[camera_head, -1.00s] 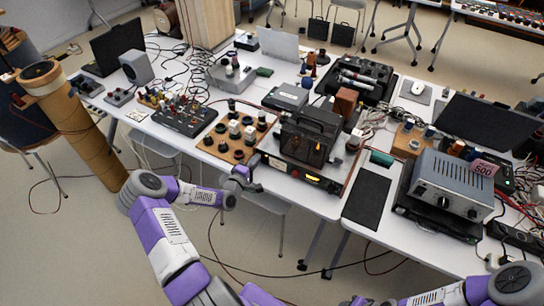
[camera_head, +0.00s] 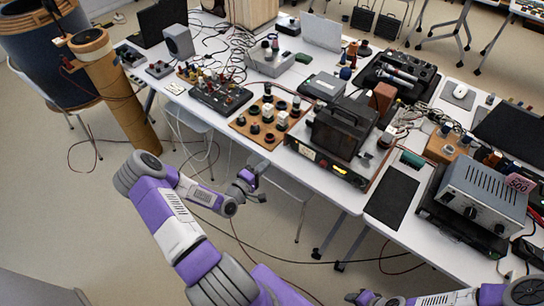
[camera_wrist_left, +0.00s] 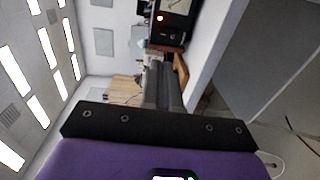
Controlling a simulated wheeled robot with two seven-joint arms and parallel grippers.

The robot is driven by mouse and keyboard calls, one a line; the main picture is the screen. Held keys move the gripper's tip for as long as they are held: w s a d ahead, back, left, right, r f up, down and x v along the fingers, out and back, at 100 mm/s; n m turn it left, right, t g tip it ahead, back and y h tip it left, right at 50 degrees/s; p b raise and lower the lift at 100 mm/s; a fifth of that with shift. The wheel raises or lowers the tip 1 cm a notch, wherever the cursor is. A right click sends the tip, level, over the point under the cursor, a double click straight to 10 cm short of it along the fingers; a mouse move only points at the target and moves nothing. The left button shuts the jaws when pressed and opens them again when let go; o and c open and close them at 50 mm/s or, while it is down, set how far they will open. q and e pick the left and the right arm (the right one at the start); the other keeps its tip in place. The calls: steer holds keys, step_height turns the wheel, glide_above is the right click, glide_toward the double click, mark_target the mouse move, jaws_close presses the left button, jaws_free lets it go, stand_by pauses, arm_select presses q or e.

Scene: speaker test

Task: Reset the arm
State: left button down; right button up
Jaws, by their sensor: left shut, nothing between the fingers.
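My left arm (camera_head: 178,220), purple and white, comes in from the lower left of the head view. My left gripper (camera_head: 253,187) is in front of the table's near edge, apart from it, shut and empty. In the left wrist view its dark fingers (camera_wrist_left: 164,88) point away from the camera, with nothing between them. My right gripper (camera_head: 366,298) shows only as small dark parts at the bottom edge of the head view; its jaws cannot be made out.
The white table (camera_head: 320,191) holds a black device with a lit front panel (camera_head: 322,166), a wooden board with knobs (camera_head: 268,122) and a grey power supply (camera_head: 482,192). A brown cylinder (camera_head: 117,95) stands at the left. The floor in front is clear except for cables.

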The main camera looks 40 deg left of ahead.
arm_select(q)
steer(key=shift+s, duration=0.5)
steer(key=d+f+m+g+h, duration=0.2)
steer(key=d+f+m+g, duration=0.25)
steer(key=d, duration=0.55)
steer(key=d+f+m+g+h, duration=0.3)
steer(key=d+f, duration=0.2)
steer(key=d, duration=0.5)
steer(key=s+d+f+m+g, duration=0.3)
steer(key=s+d+m+g, duration=0.5)
steer(key=s, duration=0.6)
steer(key=d+g, duration=0.1)
steer(key=d, duration=0.1)
steer(key=shift+s+d, duration=0.3)
